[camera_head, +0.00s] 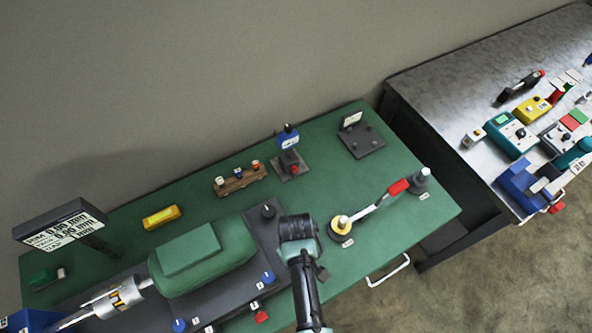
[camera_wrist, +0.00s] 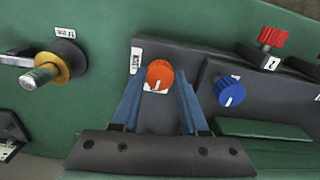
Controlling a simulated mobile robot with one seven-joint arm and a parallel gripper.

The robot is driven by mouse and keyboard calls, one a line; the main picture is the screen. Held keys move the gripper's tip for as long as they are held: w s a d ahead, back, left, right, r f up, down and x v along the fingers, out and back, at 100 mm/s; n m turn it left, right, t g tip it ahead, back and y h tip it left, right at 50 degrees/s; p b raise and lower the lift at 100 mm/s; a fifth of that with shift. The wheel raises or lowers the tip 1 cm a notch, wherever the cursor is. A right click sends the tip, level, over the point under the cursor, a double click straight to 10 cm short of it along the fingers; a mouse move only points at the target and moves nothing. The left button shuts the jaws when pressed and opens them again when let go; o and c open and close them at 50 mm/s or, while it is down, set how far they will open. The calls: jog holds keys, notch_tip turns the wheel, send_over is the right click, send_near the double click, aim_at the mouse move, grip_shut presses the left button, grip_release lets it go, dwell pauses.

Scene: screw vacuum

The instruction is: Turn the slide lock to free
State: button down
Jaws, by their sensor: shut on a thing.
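In the wrist view an orange round knob (camera_wrist: 160,74) with a white pointer mark stands on the dark machine base, beside a small white label (camera_wrist: 136,60). The label is too small to read, so I cannot confirm that this knob is the slide lock. My gripper (camera_wrist: 162,84) has its two blue fingers on either side of the knob and is shut on it. The white mark points down in the picture. In the head view my gripper (camera_head: 296,228) is over the right end of the dark base and hides the knob.
A blue knob (camera_wrist: 229,91) and a red-topped control (camera_wrist: 271,38) sit right of the orange knob. A yellow-hubbed crank (camera_head: 341,222) with a red handle (camera_head: 397,187) is right of my gripper. The green machine housing (camera_head: 203,255) is left.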

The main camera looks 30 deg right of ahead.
jog(key=shift+n, duration=1)
jog(key=shift+c, duration=2.2)
grip_release()
notch_tip(320, 180, up, 13)
jog(key=shift+b, duration=0.35)
